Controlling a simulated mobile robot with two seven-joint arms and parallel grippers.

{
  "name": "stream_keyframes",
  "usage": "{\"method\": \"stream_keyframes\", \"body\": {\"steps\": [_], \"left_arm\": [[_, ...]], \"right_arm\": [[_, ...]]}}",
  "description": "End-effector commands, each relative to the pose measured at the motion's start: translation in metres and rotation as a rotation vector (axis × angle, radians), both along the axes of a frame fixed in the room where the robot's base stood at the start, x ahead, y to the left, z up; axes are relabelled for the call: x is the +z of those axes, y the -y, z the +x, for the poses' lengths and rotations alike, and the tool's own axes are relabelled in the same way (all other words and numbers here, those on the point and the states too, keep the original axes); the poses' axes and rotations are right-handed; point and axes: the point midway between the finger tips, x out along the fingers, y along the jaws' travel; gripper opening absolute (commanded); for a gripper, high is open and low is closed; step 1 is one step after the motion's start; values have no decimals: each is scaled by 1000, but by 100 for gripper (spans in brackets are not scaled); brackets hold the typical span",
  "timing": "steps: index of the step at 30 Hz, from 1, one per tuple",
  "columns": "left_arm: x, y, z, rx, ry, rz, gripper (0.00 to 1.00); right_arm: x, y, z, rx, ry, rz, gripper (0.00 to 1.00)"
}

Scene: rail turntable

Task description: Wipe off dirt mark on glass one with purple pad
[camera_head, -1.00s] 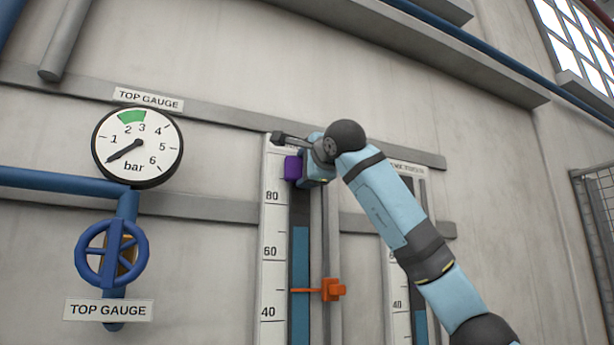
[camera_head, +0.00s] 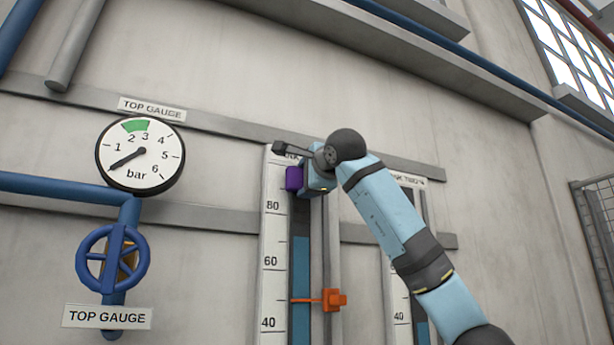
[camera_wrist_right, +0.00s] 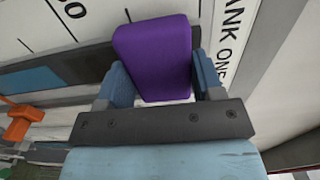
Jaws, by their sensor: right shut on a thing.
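The purple pad (camera_head: 294,178) is in my right gripper (camera_head: 306,180), which is shut on it. The pad lies at the upper part of the glass one level tube (camera_head: 301,262), above the blue liquid and near the 80 mark. In the right wrist view the pad (camera_wrist_right: 155,55) sits between the two blue fingers, beside the scale strip lettered "ANK ONE" (camera_wrist_right: 225,45). I cannot tell whether the pad touches the glass. No dirt mark is visible; the pad and gripper hide part of the tube. My left gripper is not in view.
An orange level marker (camera_head: 333,300) sticks out beside the tube lower down. A second gauge (camera_head: 400,290) stands to the right, partly behind my arm. A round pressure gauge (camera_head: 140,153) and blue valve wheel (camera_head: 112,257) are on the left.

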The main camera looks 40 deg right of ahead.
Motion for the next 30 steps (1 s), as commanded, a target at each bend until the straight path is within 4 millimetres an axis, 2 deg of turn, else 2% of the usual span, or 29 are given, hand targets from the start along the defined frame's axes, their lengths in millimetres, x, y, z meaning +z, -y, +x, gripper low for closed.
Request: {"method": "stream_keyframes", "body": {"steps": [5,15,23,30], "left_arm": [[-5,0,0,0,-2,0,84],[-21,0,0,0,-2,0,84],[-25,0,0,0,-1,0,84],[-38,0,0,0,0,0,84]], "right_arm": [[-6,0,1,-1,-2,1,42],[-34,0,0,0,-2,0,42],[-42,0,0,0,-2,0,42],[-64,0,1,0,-2,0,42]]}}
